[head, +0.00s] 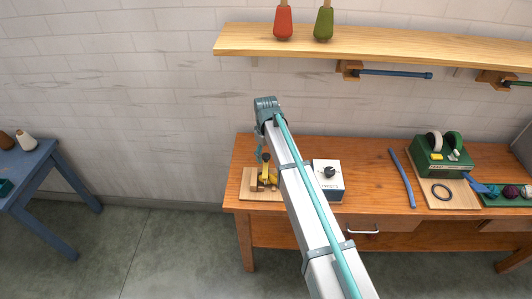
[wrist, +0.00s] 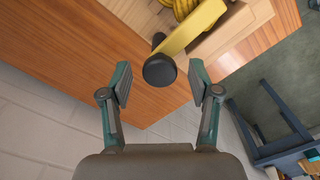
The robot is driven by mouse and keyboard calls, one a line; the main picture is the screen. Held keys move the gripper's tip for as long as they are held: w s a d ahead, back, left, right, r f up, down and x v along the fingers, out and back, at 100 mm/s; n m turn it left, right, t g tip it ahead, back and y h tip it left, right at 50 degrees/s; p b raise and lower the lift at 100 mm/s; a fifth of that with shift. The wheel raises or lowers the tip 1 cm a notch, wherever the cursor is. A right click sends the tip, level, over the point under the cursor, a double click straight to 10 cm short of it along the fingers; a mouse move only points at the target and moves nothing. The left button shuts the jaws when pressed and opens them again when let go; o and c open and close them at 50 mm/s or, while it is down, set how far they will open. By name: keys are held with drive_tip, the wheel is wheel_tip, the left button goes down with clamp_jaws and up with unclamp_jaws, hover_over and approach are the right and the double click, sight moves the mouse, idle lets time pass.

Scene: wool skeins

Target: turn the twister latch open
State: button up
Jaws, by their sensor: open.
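The twister (head: 268,181) stands on a light wooden board at the left end of the workbench, with a yellow upright part. In the wrist view, a yellow lever (wrist: 194,27) ends in a black knob (wrist: 160,72); it looks like the latch. Yellow wound wool (wrist: 172,8) shows behind it. My gripper (wrist: 159,66) is open. The knob appears between its two fingertips, with a gap on each side. How far the knob lies beyond the fingertips I cannot tell. In the head view my arm partly covers the area, and the fingers are hard to make out.
A white box with a black dial (head: 328,184) stands right of the twister, beside my arm. A blue rod (head: 402,178) and a green machine (head: 441,158) lie farther right. A shelf (head: 400,46) hangs above. A blue table (head: 30,175) stands at far left.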

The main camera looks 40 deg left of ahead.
clamp_jaws()
idle(0.3)
drive_tip(key=shift+w, duration=0.1)
